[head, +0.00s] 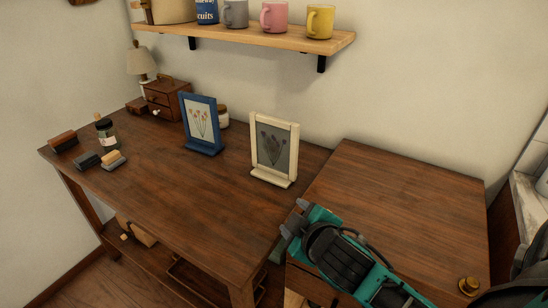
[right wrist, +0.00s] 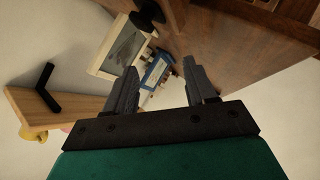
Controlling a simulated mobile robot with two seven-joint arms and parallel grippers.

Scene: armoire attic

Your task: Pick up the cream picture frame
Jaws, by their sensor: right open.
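The cream picture frame (head: 274,148) stands upright on a small cream base on the wooden desk, near its right end. It holds a grey picture of a dark plant. It also shows at the upper left of the right wrist view (right wrist: 124,46), beyond the left finger. My right gripper (head: 293,217) is in front of and slightly right of the frame, near the desk's right edge, apart from it. In the right wrist view its fingers (right wrist: 160,68) are spread with nothing between them. My left gripper is not in view.
A blue picture frame (head: 201,123) stands left of the cream one, with a white jar (head: 222,117) behind it. Brushes and a dark jar (head: 106,133) lie farther left. A wall shelf (head: 255,37) with mugs hangs above. A wooden cabinet top (head: 405,205) at right is mostly clear.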

